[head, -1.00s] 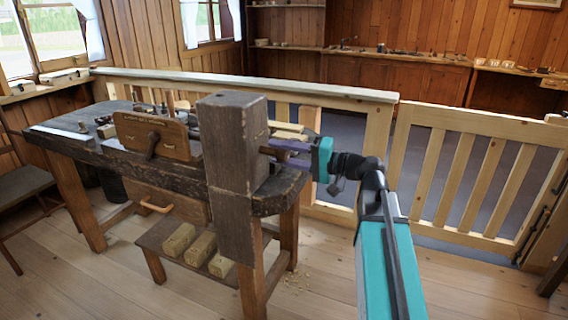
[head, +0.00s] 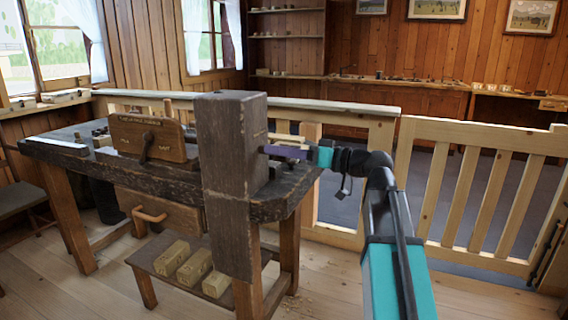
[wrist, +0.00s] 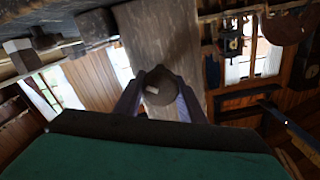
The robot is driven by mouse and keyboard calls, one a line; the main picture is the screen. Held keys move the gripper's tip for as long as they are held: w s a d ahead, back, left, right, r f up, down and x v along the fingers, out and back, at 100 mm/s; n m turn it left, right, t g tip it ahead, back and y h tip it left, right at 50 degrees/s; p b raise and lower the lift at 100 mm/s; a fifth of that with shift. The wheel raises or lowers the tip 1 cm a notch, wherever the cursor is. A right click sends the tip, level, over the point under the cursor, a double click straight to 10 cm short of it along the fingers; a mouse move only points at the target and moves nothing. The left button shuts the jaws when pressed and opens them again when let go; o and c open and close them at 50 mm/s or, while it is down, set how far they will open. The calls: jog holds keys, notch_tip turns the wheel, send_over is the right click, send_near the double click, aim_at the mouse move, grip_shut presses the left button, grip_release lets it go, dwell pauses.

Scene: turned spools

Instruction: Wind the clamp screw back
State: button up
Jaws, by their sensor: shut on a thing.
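My gripper (head: 285,151) reaches in from the right at the right side of a thick, dark wooden post (head: 232,180) at the bench's near end. In the wrist view its two purple-grey fingers (wrist: 160,100) are closed on both sides of a round brown knob, the end of the clamp screw (wrist: 158,98). A short pale mark shows on the knob's face. The post (wrist: 160,35) stands behind the knob. In the head view the fingers hide the knob, and the screw's shaft cannot be made out.
The dark workbench (head: 90,160) carries a wooden box-like fixture (head: 150,138) with a lever. Several pale blocks (head: 195,267) lie on the low shelf under it. A wooden railing (head: 480,135) runs behind my arm. The floor at the front left is clear.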

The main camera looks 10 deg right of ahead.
jog(key=shift+s+a+r+n+b, duration=0.1)
jog(key=shift+a+n+b, duration=0.1)
jog(key=shift+n+b, duration=1.25)
jog(key=shift+n, duration=0.25)
jog(key=o, duration=1)
jog(key=shift+a, duration=0.1)
jog(key=shift+o, duration=0.2)
jog(key=shift+d, duration=0.3)
jog(key=shift+s+d, duration=0.15)
jog(key=p+v, duration=0.3)
jog(key=v, duration=1)
